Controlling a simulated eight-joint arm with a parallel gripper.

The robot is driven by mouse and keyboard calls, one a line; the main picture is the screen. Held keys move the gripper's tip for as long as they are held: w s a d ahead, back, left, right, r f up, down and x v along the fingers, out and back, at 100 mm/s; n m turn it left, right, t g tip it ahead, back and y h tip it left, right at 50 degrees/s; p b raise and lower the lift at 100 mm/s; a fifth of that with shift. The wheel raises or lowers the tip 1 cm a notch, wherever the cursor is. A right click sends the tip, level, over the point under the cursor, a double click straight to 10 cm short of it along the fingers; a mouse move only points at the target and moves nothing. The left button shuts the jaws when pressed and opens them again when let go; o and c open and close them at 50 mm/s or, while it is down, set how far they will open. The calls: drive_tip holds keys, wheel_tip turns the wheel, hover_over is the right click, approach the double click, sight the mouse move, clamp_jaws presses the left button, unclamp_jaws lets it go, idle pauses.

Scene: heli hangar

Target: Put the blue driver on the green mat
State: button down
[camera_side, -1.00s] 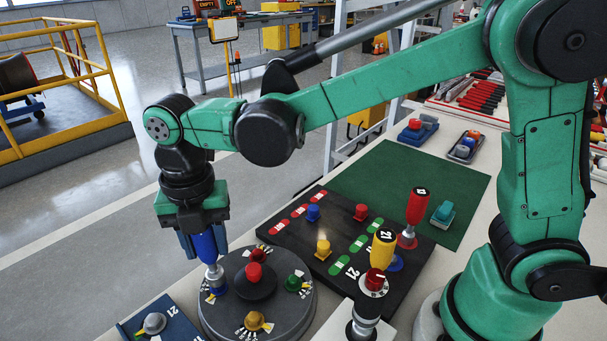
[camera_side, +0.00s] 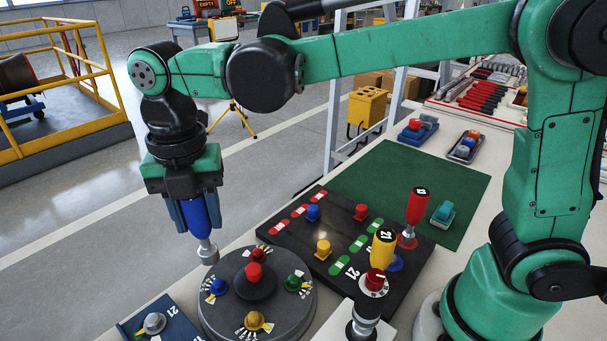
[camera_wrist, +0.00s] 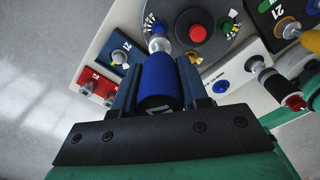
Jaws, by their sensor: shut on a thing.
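My gripper (camera_side: 192,212) is shut on the blue driver (camera_side: 201,217), which hangs with its silver tip down. In the side view the tip is above the left edge of the round grey dial plate (camera_side: 272,318), clear of its blue knob (camera_side: 218,287). The wrist view shows the blue driver (camera_wrist: 160,80) between the two fingers. The green mat (camera_side: 440,180) lies flat on the bench at the back right, well to the right of my gripper; the black panel covers its near left part.
The black panel (camera_side: 290,240) with colored knobs lies between the dial plate and the mat. A red driver (camera_side: 416,205) and a yellow driver (camera_side: 382,250) stand upright there. A teal switch (camera_side: 443,213) sits on the mat's right part. The mat's middle is bare.

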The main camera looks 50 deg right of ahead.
drive_tip(key=shift+r, duration=0.25)
